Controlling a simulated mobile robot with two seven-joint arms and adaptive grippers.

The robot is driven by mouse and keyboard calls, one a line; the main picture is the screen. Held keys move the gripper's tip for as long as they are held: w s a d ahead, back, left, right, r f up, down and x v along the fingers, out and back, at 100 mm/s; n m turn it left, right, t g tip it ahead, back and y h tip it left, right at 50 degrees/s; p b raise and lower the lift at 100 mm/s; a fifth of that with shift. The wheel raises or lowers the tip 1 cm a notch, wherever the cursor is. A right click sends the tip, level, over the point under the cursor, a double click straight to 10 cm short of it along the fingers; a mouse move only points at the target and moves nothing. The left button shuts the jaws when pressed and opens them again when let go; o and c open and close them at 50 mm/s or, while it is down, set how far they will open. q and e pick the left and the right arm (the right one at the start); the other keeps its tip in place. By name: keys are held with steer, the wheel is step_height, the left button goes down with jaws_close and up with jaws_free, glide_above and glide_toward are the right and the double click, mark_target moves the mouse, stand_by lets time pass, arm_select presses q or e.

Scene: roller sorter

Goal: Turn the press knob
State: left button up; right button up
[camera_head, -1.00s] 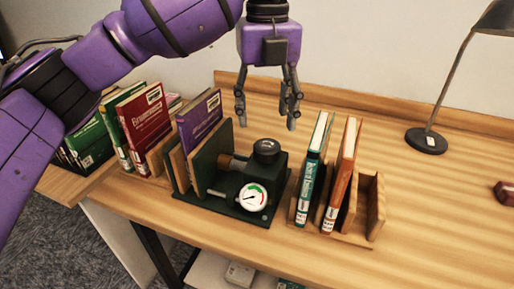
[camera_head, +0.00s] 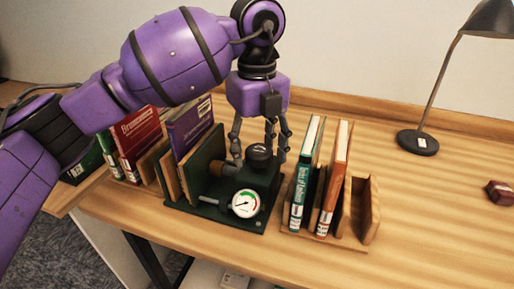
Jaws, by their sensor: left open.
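The press (camera_head: 214,212) is a dark green device on the desk with a white round gauge (camera_head: 245,204) at its front. Whether the fingers touch the knob cannot be told. My right gripper is not in view.
A wooden rack (camera_head: 364,208) with a green book (camera_head: 305,180) and an orange book (camera_head: 335,175) stands close at the right of the press. A red book (camera_head: 139,135) and others stand at the left. A lamp (camera_head: 418,142) and a small red object (camera_head: 500,192) are at the right.

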arm_select(q)
steer(key=c, duration=1.1)
